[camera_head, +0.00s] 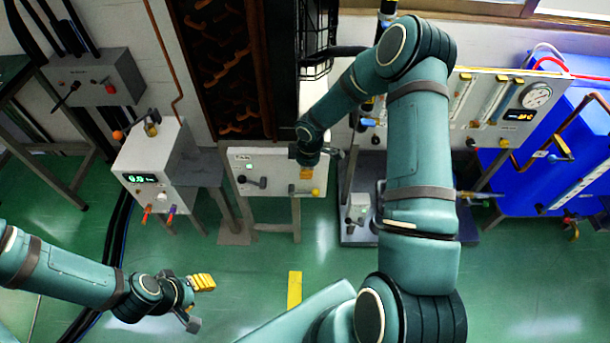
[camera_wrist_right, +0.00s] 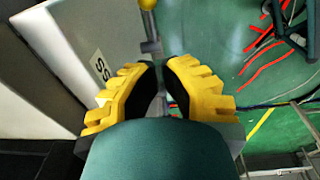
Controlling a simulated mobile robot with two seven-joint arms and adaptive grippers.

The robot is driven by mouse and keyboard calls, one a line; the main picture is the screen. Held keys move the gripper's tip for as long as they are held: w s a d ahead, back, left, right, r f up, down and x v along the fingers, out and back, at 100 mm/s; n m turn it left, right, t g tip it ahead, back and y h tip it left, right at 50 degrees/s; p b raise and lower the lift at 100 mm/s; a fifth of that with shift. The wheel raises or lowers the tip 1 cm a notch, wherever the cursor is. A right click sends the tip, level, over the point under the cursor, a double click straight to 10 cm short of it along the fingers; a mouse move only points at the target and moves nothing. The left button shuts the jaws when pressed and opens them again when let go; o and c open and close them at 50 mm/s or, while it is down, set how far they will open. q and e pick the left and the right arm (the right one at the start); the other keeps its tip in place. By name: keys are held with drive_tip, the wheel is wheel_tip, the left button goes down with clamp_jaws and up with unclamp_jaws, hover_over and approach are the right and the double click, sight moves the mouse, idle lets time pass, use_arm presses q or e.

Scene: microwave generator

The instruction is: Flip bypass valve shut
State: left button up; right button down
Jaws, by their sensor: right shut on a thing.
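A white panel box (camera_head: 250,163) stands in the middle of the head view. On its front is a lever with a yellow knob (camera_head: 315,191), lying roughly level with the knob to the right. In the right wrist view the yellow knob (camera_wrist_right: 147,4) and grey lever (camera_wrist_right: 150,42) are at the top, near a partly seen label ending in "SS". My right gripper (camera_wrist_right: 160,93) is shut on the lever's grey part; its fingers partly hide the grip. In the head view this gripper (camera_head: 306,174) is at the panel's right side. My left gripper (camera_head: 203,282) hangs over the floor, away from the panel; its opening is unclear.
A white box with a green display (camera_head: 140,178) stands further left. A gauge panel (camera_head: 490,105) and blue tank (camera_head: 585,125) are at the right. Green floor in front is mostly clear.

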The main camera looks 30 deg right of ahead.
drive_tip(key=s+d, duration=0.1)
drive_tip(key=t+y+b, duration=0.2)
drive_tip(key=b, duration=0.2)
approach(305, 193)
drive_tip(key=a+x, duration=0.1)
drive_tip(key=x, duration=0.5)
drive_tip(key=shift+f, duration=0.8)
drive_tip(key=shift+d+f+b, duration=0.15)
drive_tip(key=shift+f+b, duration=0.15)
drive_tip(key=shift+f, duration=0.35)
drive_tip(key=shift+s, duration=0.1)
